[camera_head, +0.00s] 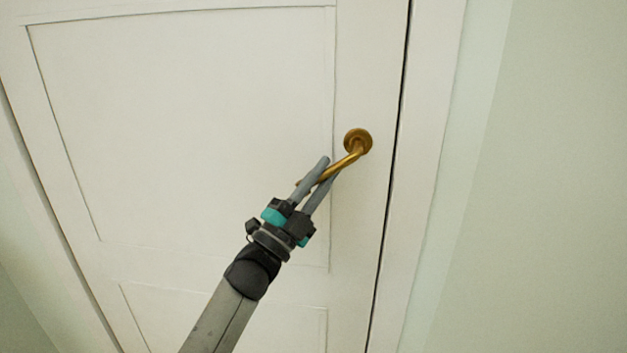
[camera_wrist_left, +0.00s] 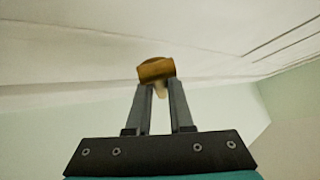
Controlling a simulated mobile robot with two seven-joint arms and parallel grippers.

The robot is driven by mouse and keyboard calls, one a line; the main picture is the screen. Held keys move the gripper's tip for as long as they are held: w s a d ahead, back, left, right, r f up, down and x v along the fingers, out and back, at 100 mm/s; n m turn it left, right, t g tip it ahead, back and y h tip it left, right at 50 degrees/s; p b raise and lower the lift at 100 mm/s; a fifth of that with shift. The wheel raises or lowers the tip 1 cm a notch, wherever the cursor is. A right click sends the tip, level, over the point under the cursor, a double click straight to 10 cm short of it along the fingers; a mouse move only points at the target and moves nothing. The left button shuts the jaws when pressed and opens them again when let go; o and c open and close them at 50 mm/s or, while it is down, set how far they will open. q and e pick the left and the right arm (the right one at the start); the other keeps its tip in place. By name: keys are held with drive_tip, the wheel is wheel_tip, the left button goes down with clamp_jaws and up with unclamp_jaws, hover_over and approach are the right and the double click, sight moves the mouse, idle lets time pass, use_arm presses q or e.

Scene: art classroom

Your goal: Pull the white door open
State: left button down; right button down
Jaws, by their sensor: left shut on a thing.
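The white door (camera_head: 180,120) fills most of the head view, with raised panels. A thin dark gap runs down its right edge beside the frame. A brass lever handle (camera_head: 357,142) sits near that edge, its round rose on the door and its lever slanting down to the left. My left gripper (camera_head: 325,172) is shut on the lever, one finger on each side of it. In the left wrist view the brass handle (camera_wrist_left: 156,69) shows at the fingertips. The far end of the lever is partly hidden by the fingers. My right gripper is not in view.
The white door frame (camera_head: 425,150) stands to the right of the door, with a pale green wall (camera_head: 550,180) beyond it. More frame (camera_head: 45,225) shows at the left. No loose objects are in view.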

use_arm(q)
drive_tip(key=shift+f, duration=0.15)
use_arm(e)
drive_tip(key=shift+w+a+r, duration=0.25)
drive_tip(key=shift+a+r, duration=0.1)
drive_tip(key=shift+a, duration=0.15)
use_arm(q)
drive_tip(key=shift+n, duration=0.3)
drive_tip(key=shift+s, duration=0.1)
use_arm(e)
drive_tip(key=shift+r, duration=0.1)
